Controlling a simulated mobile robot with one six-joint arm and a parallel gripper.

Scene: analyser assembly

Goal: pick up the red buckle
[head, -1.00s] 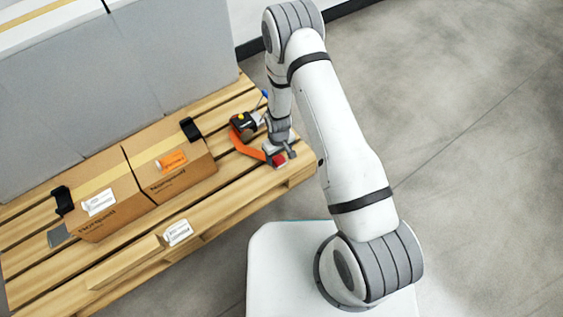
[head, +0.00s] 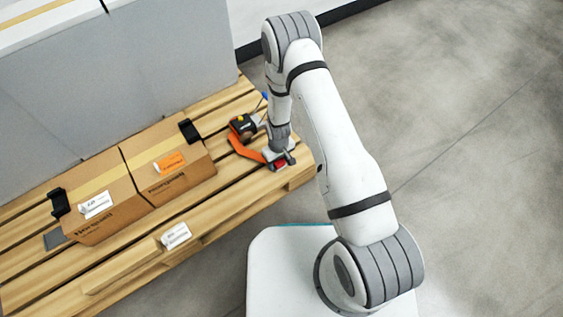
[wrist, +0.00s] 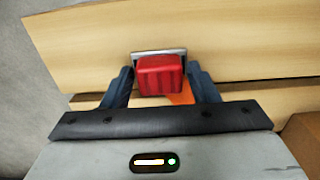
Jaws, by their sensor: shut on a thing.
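The red buckle (head: 280,164) lies at the right end of the wooden pallet, at the end of an orange strap (head: 246,151). In the wrist view the red buckle (wrist: 160,76) sits between the two dark fingers of my gripper (wrist: 161,78), with a grey metal edge behind it. A bit of the orange strap (wrist: 181,98) shows below it. My gripper (head: 281,160) is shut on the buckle, low at the pallet. In the head view the gripper partly hides the buckle.
Two cardboard boxes (head: 104,216) (head: 174,182) sit on the pallet (head: 222,203) to the left. A grey block (head: 150,60) stands behind. Floor to the right is clear.

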